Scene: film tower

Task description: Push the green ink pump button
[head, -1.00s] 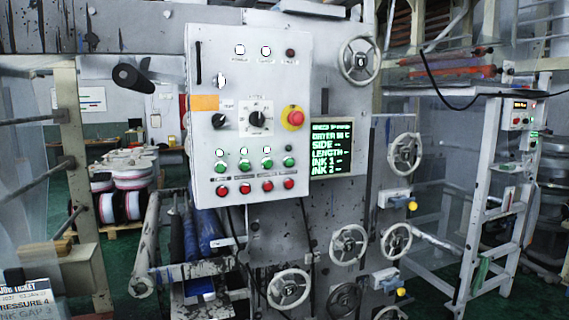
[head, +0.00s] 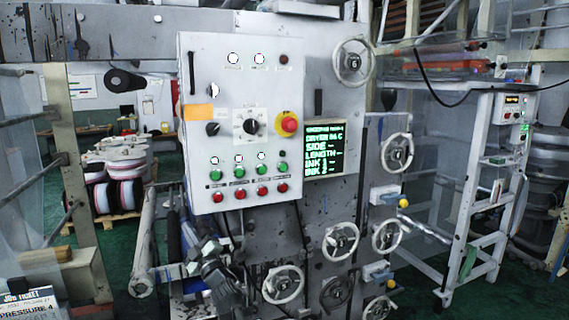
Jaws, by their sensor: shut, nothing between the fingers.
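A white control panel (head: 245,105) faces me on a grey machine. A row of several green buttons runs across its lower part, from the leftmost green button (head: 216,175) to the rightmost green button (head: 282,167). The labels are too small to read, so I cannot tell which one is the ink pump button. A row of red buttons (head: 240,194) sits just below the green row.
A red and yellow emergency stop (head: 287,124) and dials (head: 251,125) sit above the buttons. A lit green-text screen (head: 324,148) is right of the panel. Several handwheels (head: 340,241) stick out at right and below.

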